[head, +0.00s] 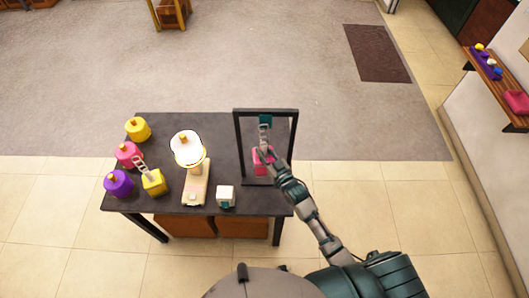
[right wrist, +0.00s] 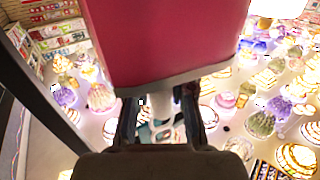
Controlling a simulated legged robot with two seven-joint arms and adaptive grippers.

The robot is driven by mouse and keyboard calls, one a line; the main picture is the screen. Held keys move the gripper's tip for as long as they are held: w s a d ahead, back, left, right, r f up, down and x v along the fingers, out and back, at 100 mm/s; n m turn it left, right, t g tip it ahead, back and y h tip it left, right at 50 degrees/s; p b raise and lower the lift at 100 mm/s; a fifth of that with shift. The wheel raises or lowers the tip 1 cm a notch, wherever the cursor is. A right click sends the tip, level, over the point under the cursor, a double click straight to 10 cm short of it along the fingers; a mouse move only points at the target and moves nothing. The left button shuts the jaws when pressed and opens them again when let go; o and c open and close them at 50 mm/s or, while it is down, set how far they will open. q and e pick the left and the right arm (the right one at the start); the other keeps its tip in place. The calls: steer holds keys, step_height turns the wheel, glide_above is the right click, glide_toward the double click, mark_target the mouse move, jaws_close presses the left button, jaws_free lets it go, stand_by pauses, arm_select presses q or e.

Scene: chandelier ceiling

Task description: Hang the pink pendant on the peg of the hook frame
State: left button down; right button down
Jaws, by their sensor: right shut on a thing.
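The pink pendant (head: 258,156) is inside the outline of the black hook frame (head: 237,140) in the head view. A pale chain (head: 264,134) rises from it to the teal peg (head: 265,119) at the frame's top bar. I cannot tell whether the chain is around the peg or only in front of it. My right gripper (head: 270,163) is shut on the pendant, partly covering it. In the right wrist view the pendant's pink body (right wrist: 165,40) fills the upper middle, above the fingers (right wrist: 162,118). My left gripper is not in view.
The dark table (head: 222,160) also holds another pink pendant (head: 127,154), yellow pendants (head: 138,129) (head: 153,183), a purple pendant (head: 119,184), a white-topped lamp (head: 187,149) and a small white block (head: 226,197). A wall shelf (head: 493,75) is at far right.

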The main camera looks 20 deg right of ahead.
steer(key=shift+w+d, duration=0.1)
steer(key=shift+w, duration=0.3)
steer(key=shift+d, duration=0.2)
steer(key=shift+f+b, duration=0.35)
steer(key=shift+f, duration=0.15)
steer(key=shift+w+d+f, duration=0.1)
steer(key=shift+d+f, duration=0.1)
stand_by(0.4)
steer(key=c, duration=0.9)
jaws_free()
